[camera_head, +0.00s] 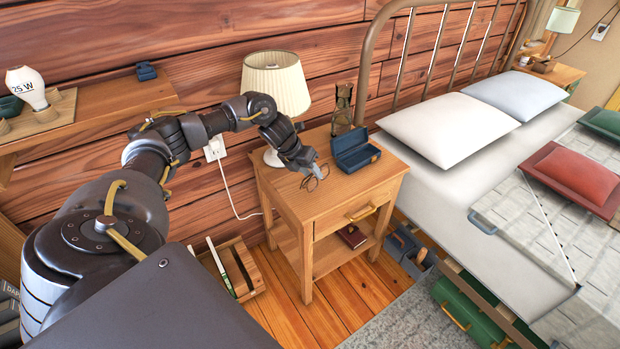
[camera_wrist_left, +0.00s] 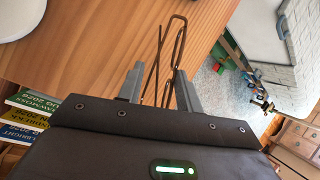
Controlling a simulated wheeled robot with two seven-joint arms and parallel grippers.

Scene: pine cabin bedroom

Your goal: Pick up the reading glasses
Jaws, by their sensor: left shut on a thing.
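The reading glasses (camera_head: 316,181) are thin and brown-framed, at the top of the wooden nightstand (camera_head: 340,199), near its front left part. My left gripper (camera_head: 311,175) reaches over the nightstand from the left and is shut on the glasses. In the left wrist view the glasses (camera_wrist_left: 178,45) stick out between the two grey fingers of my left gripper (camera_wrist_left: 160,88), with the thin wire parts extending past the fingertips. I cannot tell whether the glasses touch the nightstand top. My right gripper is not in view.
A white-shaded lamp (camera_head: 275,88) stands behind my left gripper. An open blue case (camera_head: 355,152) and a lantern (camera_head: 342,108) are on the nightstand. The bed (camera_head: 450,190) is to the right. A wooden crate (camera_head: 243,272) with books sits on the floor at left.

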